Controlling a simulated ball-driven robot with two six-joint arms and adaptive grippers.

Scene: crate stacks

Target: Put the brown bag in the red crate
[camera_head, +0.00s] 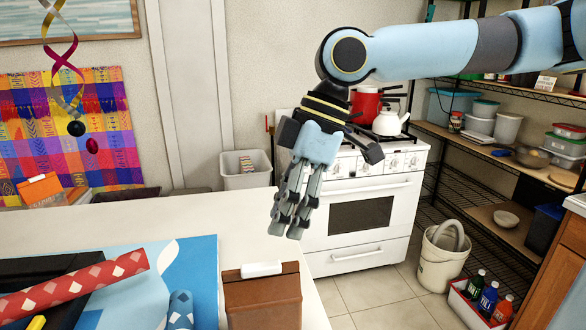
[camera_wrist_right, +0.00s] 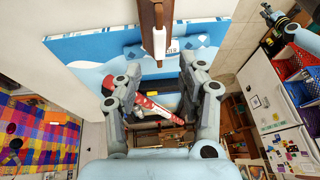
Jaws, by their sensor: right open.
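The brown bag (camera_head: 262,302), boxy with a white handle on top, stands on the white table's near right corner in the head view. It also shows at the top of the right wrist view (camera_wrist_right: 145,22). My right gripper (camera_head: 290,228) is open and empty, pointing down, above and behind the bag, apart from it. Its fingers also show in the right wrist view (camera_wrist_right: 160,100). A red crate (camera_wrist_right: 286,62) shows at the right of the right wrist view, above a blue crate. My left gripper (camera_wrist_right: 268,10) shows small at that view's top right; its jaws are unclear.
On the table (camera_head: 150,220) lie a blue patterned mat (camera_head: 200,262) and a red patterned roll (camera_head: 75,283). A white stove (camera_head: 365,205) stands behind. A red-and-white box of bottles (camera_head: 464,309) and a bucket (camera_head: 440,270) are on the floor by the shelves.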

